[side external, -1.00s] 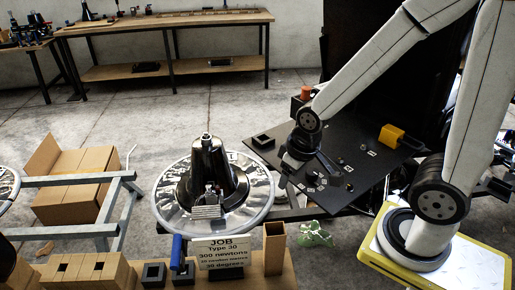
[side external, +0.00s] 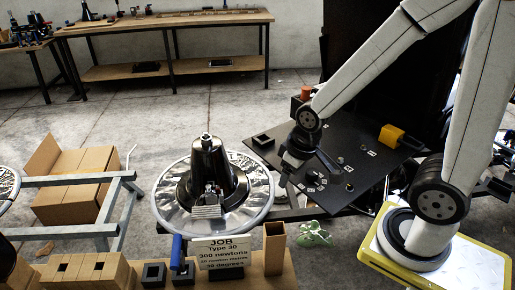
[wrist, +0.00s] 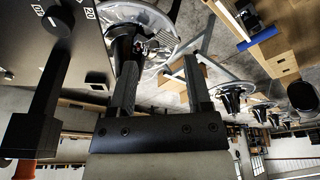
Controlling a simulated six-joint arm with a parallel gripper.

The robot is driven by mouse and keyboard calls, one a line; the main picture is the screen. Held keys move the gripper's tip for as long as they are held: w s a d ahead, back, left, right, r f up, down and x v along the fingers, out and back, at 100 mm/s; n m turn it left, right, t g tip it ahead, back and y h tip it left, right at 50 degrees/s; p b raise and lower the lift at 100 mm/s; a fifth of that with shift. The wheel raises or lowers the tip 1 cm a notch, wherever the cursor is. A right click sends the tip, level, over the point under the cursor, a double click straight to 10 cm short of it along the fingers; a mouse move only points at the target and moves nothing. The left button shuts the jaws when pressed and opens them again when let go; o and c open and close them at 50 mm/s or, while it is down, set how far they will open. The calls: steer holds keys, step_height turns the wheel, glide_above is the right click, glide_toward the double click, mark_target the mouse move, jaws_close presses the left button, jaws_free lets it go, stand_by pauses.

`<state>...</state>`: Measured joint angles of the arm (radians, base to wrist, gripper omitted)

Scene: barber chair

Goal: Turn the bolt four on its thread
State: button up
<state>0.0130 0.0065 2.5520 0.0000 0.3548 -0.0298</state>
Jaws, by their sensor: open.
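A round chrome base (side external: 262,192) with a black cone (side external: 211,160) on it stands at the middle of the side view. The chrome base also shows in the wrist view (wrist: 165,20), beyond the fingers. My gripper (side external: 286,182) is by the right rim of the base, over the left edge of a dark plate. In the wrist view my gripper (wrist: 160,66) has its two fingers apart, with nothing held between them. Small bolt-like fittings lie on the plate, but I cannot tell which is bolt four. Contact between my fingertips and anything is not clear.
The dark plate (side external: 300,150) carries a yellow block (side external: 391,136) and small white labels. A job sign (side external: 224,252), an open wooden box (side external: 274,250) and a green crumpled thing (side external: 314,233) are in front. A metal frame (side external: 75,182) is at left.

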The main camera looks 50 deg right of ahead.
mark_target(341, 160)
steer(key=d+n, duration=0.2)
steer(key=d, duration=0.2)
steer(key=w+d+n+g, duration=0.1)
steer(key=d, duration=0.4)
steer(key=w+d+f+n, duration=0.1)
steer(key=d+n, duration=0.1)
steer(key=d, duration=0.2)
steer(key=shift+w+d+n+h, duration=0.15)
steer(key=shift+d+n+h, duration=0.1)
steer(key=shift+n+h, duration=0.05)
steer(key=s+d+n, duration=0.1)
steer(key=d+n, duration=0.1)
steer(key=d, duration=0.3)
steer(key=s+d+f+n+g, duration=0.1)
steer(key=s+d+n, duration=0.1)
steer(key=d, duration=0.2)
steer(key=s+d+f+n, duration=0.1)
steer(key=d+n, duration=0.1)
steer(key=d, duration=0.3)
steer(key=shift+s+d+g, duration=0.3)
steer(key=shift+s, duration=0.05)
steer(key=shift+f, duration=0.2)
steer(key=shift+f, duration=3.75)
jaws_close()
